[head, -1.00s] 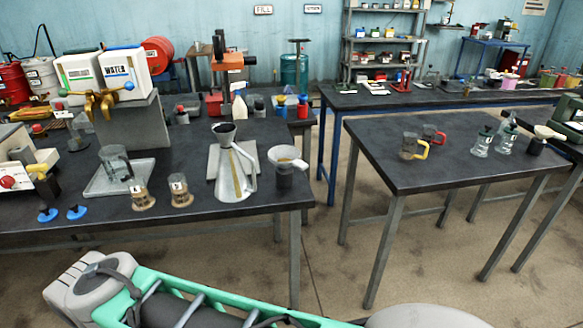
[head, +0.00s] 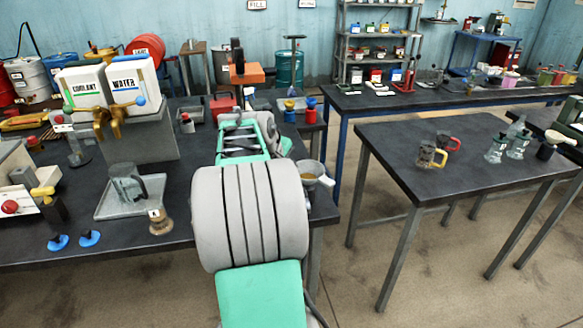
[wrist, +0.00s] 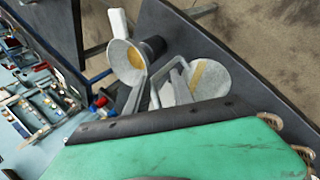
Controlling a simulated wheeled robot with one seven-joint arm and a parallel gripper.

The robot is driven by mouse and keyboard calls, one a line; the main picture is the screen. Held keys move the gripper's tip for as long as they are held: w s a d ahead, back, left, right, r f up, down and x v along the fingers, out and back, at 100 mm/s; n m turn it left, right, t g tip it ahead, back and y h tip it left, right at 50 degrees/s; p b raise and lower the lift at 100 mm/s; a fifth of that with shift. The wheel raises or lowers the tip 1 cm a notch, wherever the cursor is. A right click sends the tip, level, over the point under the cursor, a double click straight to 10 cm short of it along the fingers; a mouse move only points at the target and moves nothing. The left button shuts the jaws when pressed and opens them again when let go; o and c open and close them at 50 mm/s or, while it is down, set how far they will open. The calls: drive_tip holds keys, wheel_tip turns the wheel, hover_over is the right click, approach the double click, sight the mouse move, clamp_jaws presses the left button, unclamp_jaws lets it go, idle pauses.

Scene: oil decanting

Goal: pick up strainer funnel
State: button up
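Water and coolant containers (head: 130,78) stand behind. A second table (head: 400,165) with cups is at the right, across a floor gap.

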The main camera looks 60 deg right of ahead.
drive_tip(key=shift+g, duration=0.3)
drive_tip(key=d+f, duration=0.2)
drive_tip(key=s+d+f+p, duration=0.1)
drive_tip(key=d+f, duration=0.1)
drive_tip(key=d, duration=0.1)
drive_tip(key=d+f+p, duration=0.1)
drive_tip(key=d+f, duration=0.1)
drive_tip(key=shift+s+d+f, duration=0.2)
drive_tip(key=shift+s+d, duration=0.05)
drive_tip(key=shift+d, duration=0.1)
drive_tip(key=shift+c, duration=0.6)
clamp_jaws()
drive_tip(key=shift+a, duration=0.1)
drive_tip(key=shift+f, duration=0.1)
